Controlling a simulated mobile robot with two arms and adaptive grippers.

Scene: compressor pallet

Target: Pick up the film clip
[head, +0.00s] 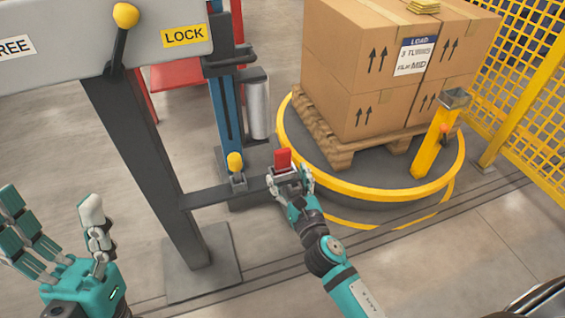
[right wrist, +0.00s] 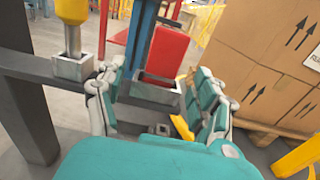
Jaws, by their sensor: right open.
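The film clip, a red upright piece (head: 282,158), stands in a small grey holder at the end of a dark arm beside the turntable. It also shows in the right wrist view (right wrist: 168,50), beyond and between my fingers. My right gripper (head: 290,180) is at the holder, just on the near side of the clip, with its fingers spread. In the right wrist view the fingers (right wrist: 155,90) stand apart on either side with nothing held. The clip's lower end is partly hidden. My left gripper (head: 65,230) is open and empty at lower left, far from the clip.
A yellow-knobbed piece (head: 236,162) stands in a socket left of the clip. Cartons (head: 365,80) sit on a wooden pallet on the yellow-rimmed turntable (head: 375,192). A grey post (head: 135,150) carries the LOCK panel (head: 160,38). Yellow mesh fencing (head: 535,70) is at right.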

